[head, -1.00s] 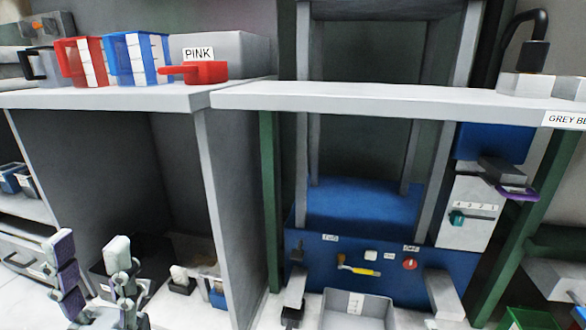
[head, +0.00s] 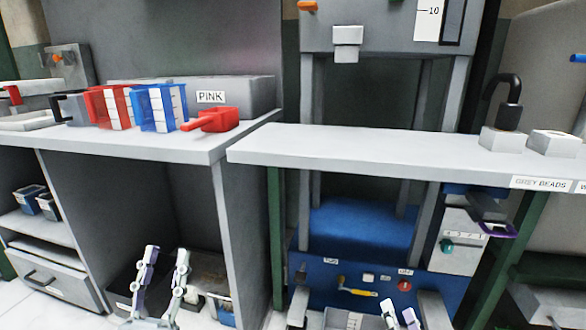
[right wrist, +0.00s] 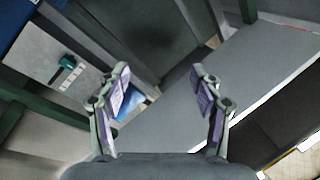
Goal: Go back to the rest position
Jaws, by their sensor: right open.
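My left gripper (head: 163,264) is at the lower left of the head view, in front of the open bay under the left counter. Its two fingers stand apart with nothing between them. My right gripper (head: 399,308) shows only as fingertips at the bottom edge of the head view, in front of the blue press base. In the right wrist view my right gripper (right wrist: 160,88) is open and empty. Both grippers are clear of the surfaces as far as I can see.
The press (head: 345,267) has a blue base with a red button and a yellow handle. A grey shelf (head: 330,143) crosses in front of it.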

